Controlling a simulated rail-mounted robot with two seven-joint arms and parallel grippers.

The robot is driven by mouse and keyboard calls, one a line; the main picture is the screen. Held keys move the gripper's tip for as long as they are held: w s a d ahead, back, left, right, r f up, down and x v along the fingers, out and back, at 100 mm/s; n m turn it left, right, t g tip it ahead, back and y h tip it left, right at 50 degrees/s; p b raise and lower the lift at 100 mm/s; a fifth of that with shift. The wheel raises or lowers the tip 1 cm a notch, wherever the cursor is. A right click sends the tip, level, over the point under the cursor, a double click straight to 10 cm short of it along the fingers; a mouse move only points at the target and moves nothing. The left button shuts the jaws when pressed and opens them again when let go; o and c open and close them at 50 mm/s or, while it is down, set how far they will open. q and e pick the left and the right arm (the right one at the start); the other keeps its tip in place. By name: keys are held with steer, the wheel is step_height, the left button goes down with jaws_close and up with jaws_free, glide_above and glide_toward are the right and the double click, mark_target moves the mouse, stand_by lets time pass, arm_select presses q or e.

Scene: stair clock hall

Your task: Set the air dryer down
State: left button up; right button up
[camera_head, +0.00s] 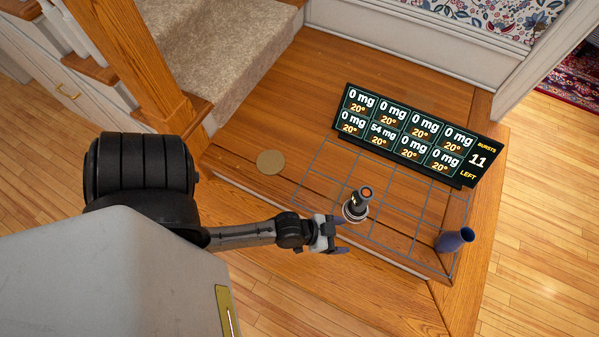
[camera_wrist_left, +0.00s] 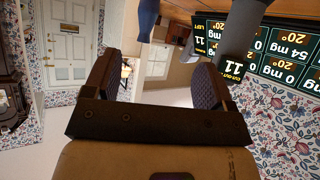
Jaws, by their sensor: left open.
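My right gripper is not in view.
A black board (camera_head: 415,137) with readings, "54 mg" in one cell and "11 bursts left", stands behind the grid. A dark blue vase-like object (camera_head: 456,239) is at the grid's right corner. A flat tan disc (camera_head: 270,162) lies left. Carpeted stairs (camera_head: 220,50) rise behind.

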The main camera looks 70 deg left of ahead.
arm_select(q)
steer(key=s+a+r+g+y, duration=0.3)
steer(key=s+r+g, duration=0.4)
steer(key=s, duration=0.4)
steer(key=shift+g, duration=0.6)
steer(key=shift+s, duration=0.1)
